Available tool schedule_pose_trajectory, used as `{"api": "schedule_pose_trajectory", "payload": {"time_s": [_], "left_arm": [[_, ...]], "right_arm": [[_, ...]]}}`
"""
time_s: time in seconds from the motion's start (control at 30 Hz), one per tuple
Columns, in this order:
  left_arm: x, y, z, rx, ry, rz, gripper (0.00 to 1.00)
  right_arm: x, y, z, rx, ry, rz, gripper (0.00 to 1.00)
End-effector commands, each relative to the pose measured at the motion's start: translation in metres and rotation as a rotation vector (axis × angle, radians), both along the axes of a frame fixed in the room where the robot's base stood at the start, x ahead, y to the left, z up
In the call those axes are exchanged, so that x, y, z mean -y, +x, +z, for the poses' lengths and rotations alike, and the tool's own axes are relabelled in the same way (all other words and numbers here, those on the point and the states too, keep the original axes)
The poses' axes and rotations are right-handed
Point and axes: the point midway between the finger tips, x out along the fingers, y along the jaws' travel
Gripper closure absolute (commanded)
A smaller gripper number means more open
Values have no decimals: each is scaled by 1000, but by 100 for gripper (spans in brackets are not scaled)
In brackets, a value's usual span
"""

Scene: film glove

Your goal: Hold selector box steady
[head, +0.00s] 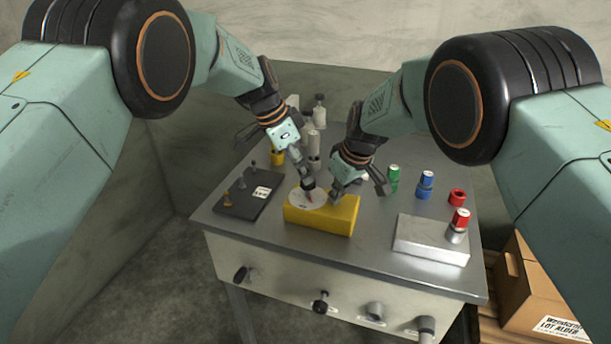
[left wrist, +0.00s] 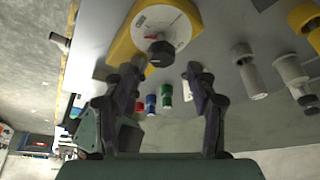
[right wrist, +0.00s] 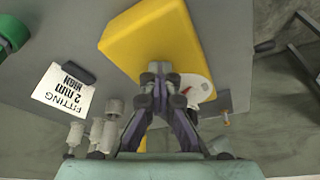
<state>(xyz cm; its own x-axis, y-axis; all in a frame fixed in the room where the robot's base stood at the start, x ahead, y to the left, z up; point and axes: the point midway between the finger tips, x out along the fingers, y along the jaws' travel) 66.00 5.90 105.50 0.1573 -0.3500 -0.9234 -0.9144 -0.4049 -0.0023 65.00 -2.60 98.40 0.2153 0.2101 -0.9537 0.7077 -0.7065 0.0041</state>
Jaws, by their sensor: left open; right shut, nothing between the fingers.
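The yellow selector box (head: 320,214) sits on the grey metal table, with a pale round dial (head: 299,200) on top. In the left wrist view the box (left wrist: 190,12) carries its white dial (left wrist: 176,22) and a dark knob (left wrist: 160,53). My left gripper (head: 308,181) is over the dial. Its fingers (left wrist: 163,74) are open, one on either side of the knob's line, with nothing visibly gripped. My right gripper (head: 335,194) is at the box's right part; its fingers (right wrist: 161,84) are shut and empty over the yellow box (right wrist: 155,42). Whether they touch it is unclear.
A dark plate (head: 242,198) with small pegs lies left of the box. Green (head: 393,178), blue (head: 426,184) and red (head: 457,197) fittings stand at right, near a pale block (head: 425,242). Several cylinders stand behind. A cardboard box (head: 535,290) is beside the table.

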Motion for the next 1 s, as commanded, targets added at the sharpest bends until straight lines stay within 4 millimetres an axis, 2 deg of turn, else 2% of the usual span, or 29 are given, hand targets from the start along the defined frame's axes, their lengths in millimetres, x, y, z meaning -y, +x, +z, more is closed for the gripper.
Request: {"api": "schedule_pose_trajectory", "payload": {"time_s": [0.03,0.23,0.63,1.0], "left_arm": [[3,1,-9,-2,-1,-1,42],[10,5,-28,0,0,0,42],[12,6,-33,1,-1,0,43],[12,6,-33,0,0,0,75]], "right_arm": [[1,-6,-9,-18,-4,2,100],[1,-6,-9,-18,-4,2,100],[1,-6,-9,-18,-4,2,100],[1,-6,-9,-18,-4,2,100]]}}
